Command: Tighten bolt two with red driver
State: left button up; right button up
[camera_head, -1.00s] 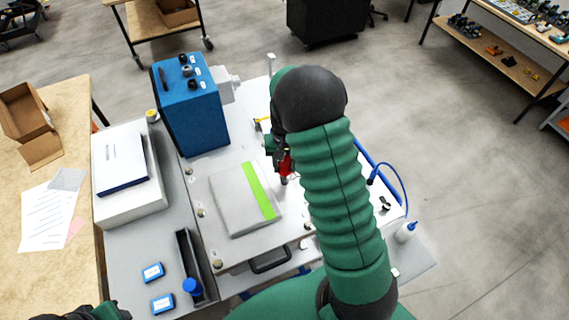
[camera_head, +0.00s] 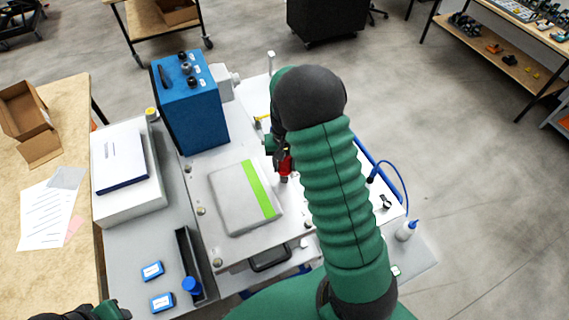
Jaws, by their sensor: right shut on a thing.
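The red driver (camera_head: 285,165) stands roughly upright over the white plate, just right of the grey cover with the green stripe (camera_head: 240,197). My right gripper (camera_head: 280,153) is shut on it; my green arm hides much of the gripper and the plate behind. The driver's tip is too small to tell whether it touches a bolt. Round bolt-like heads show along the plate's left edge, one at the front corner (camera_head: 217,262) and one at mid-left (camera_head: 201,211). Which is bolt two cannot be told. Part of my left arm shows at the bottom left; its fingers are not visible.
A blue box with black knobs (camera_head: 190,105) stands at the plate's back left. A white case (camera_head: 128,170) and a black tray with a blue-capped item (camera_head: 190,265) lie on the left. A white bottle (camera_head: 406,231) stands at the right. A blue hose curves nearby.

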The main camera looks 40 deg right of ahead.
grip_shut()
jog(key=shift+r+m+p, duration=0.1)
jog(key=shift+m+p, duration=0.2)
jog(key=m+p, duration=0.2)
jog(key=m, duration=0.1)
jog(key=shift+r, duration=0.15)
jog(key=m+p, duration=0.1)
jog(key=m, duration=0.2)
jog(key=shift+w+m+p, duration=0.1)
jog(key=shift+m+p, duration=0.2)
jog(key=shift+m, duration=0.1)
jog(key=m+p, duration=0.2)
jog(key=m, duration=0.2)
jog(key=shift+m, duration=0.4)
jog(key=m+p, duration=0.3)
jog(key=m, duration=0.1)
jog(key=shift+m, duration=0.4)
jog(key=o, duration=0.8)
grip_release()
jog(key=shift+m, duration=0.6)
jog(key=shift+o, duration=1.2)
jog(key=shift+f, duration=0.3)
jog(key=shift+o, duration=0.6)
